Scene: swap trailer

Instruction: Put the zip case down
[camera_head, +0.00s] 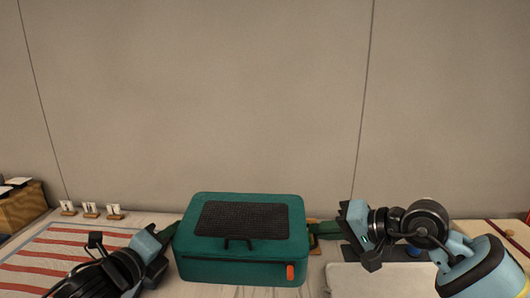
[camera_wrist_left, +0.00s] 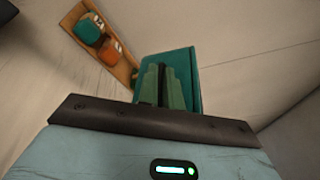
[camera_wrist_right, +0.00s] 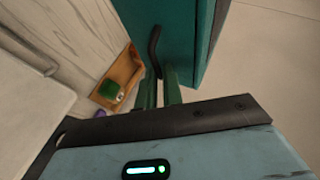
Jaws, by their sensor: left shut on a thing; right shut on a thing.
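The zip case (camera_head: 245,270) is a teal box with a black mesh panel on top, a small dark handle and an orange zip tag at its front right. It looks level in the head view. The case also shows in the left wrist view (camera_wrist_left: 184,62) and in the right wrist view (camera_wrist_right: 178,30). I cannot tell whether its underside touches the table.
A red-striped cloth (camera_head: 60,252) lies at the left. Several small card stands (camera_head: 91,211) line the back. A wooden tray (camera_wrist_left: 82,20) with teal and orange pieces is near the case. Another wooden tray (camera_wrist_right: 126,68) holds a green piece. A pale wall (camera_head: 220,100) stands behind.

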